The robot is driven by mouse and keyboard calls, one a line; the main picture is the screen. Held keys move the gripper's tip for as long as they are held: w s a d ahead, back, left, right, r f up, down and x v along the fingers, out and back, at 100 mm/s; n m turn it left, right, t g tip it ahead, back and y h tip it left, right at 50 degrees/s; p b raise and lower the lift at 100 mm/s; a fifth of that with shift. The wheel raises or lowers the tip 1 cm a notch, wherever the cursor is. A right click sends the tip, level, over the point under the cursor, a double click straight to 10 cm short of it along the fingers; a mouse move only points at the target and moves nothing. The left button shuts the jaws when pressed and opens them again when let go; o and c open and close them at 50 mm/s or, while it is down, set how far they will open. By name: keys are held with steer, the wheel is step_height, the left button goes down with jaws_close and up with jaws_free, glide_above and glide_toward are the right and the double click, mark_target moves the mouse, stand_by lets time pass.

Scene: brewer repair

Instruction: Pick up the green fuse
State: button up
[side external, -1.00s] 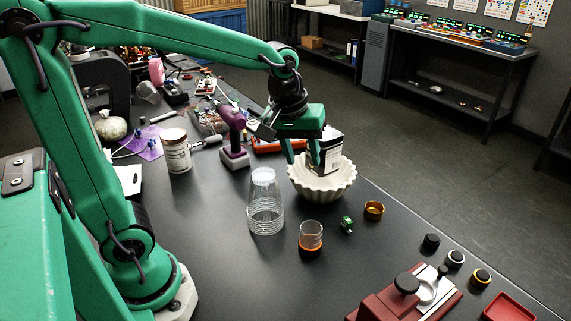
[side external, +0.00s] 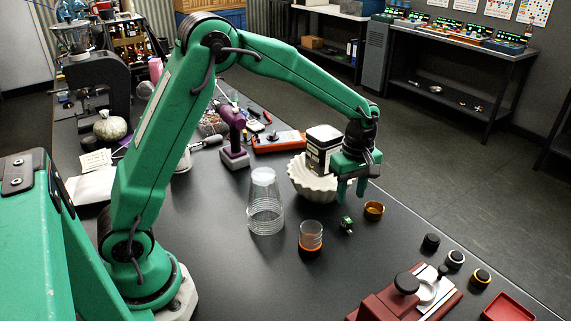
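The green fuse (side external: 346,224) is a small green piece lying on the dark bench top, between a glass of amber liquid and a small gold ring-shaped cup. My gripper (side external: 350,196) hangs above and slightly behind the fuse in the picture, fingers pointing down. Its two green fingers are apart, with nothing seen between them. The fuse is clear of the fingers and fully visible.
Near the fuse stand the glass of amber liquid (side external: 310,239), the gold cup (side external: 374,210) and a stack of clear cups (side external: 265,205). A red-brown device (side external: 400,300) sits in front.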

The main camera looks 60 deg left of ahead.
mark_target(348, 220)
steer(key=shift+f, duration=0.25)
steer(key=shift+f, duration=1.2)
steer(key=shift+f, duration=0.1)
steer(key=shift+d+f, duration=0.15)
steer(key=shift+f, duration=2.3)
steer(key=shift+c, duration=0.5)
jaws_close()
